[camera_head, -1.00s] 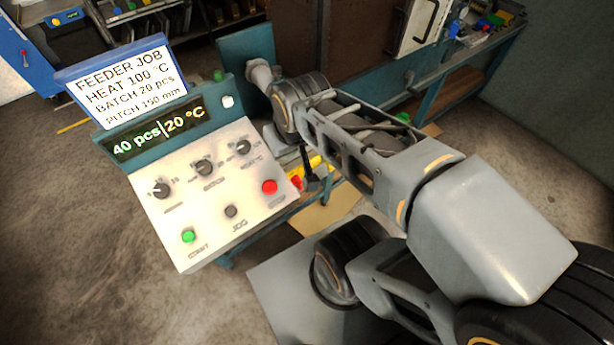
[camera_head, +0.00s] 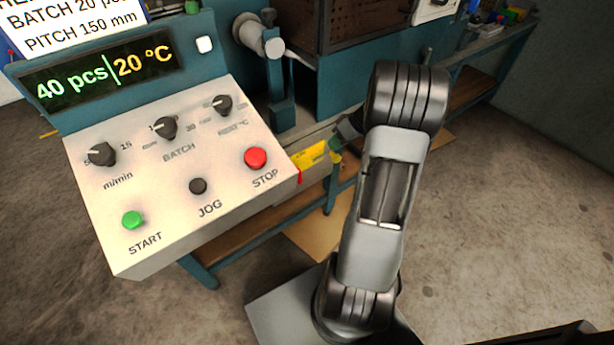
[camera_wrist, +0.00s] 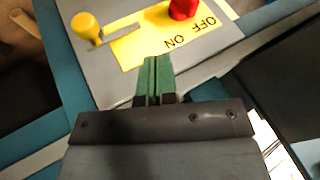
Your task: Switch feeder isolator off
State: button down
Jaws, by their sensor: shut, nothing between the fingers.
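The feeder isolator shows in the wrist view as a red knob (camera_wrist: 183,9) on a yellow plate (camera_wrist: 150,42) marked OFF and ON. The knob is cut by the top edge, and which mark it points to cannot be told. My gripper (camera_wrist: 152,62) has green fingers, shut and empty. Its tips overlap the plate's lower edge in the wrist view, below the ON mark. Contact cannot be told.
A yellow-knobbed lever (camera_wrist: 88,27) stands by a slot left of the plate. The console (camera_head: 185,235) has START (camera_head: 133,220), JOG (camera_head: 198,186) and STOP (camera_head: 256,158) buttons and several dials. Its display (camera_head: 100,78) reads 40 pcs and 20 °C. Open floor lies at right.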

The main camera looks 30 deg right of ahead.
jog(key=shift+d+f, duration=0.25)
jog(key=shift+f, duration=0.1)
jog(key=w+a+f+b, duration=0.2)
jog(key=a+f, duration=0.6)
jog(key=a, duration=0.1)
jog(key=shift+w, duration=0.35)
